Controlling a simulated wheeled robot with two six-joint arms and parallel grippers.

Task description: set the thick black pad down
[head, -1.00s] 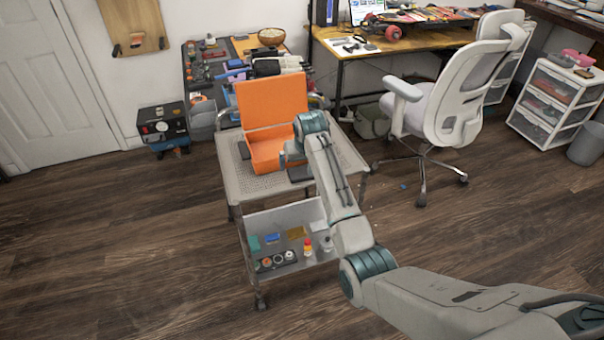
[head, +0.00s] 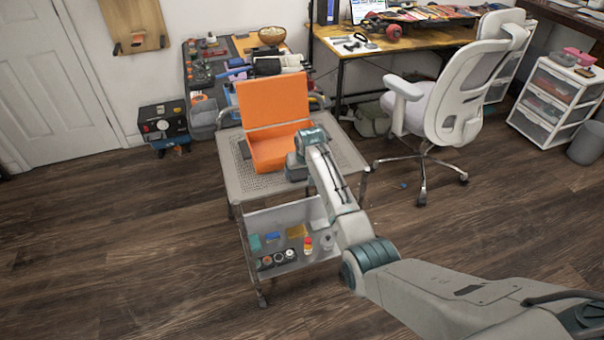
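My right arm comes in from the lower right over the grey cart (head: 345,158). My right gripper (head: 297,172) points down at the cart top, just right of the open orange case (head: 272,150). A dark shape sits at its fingertips, and I cannot tell the black pad from the fingers there. The fingers are too small and covered to show whether they are open or shut. Another dark flat piece (head: 244,150) lies on the cart top at the left of the case. My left gripper is not in view.
The case's raised lid (head: 272,100) stands at the back of the cart. The lower shelf (head: 290,216) holds small coloured items and a red-and-yellow bottle (head: 308,245). An office chair (head: 455,95) stands to the right. The cart top's right part is clear.

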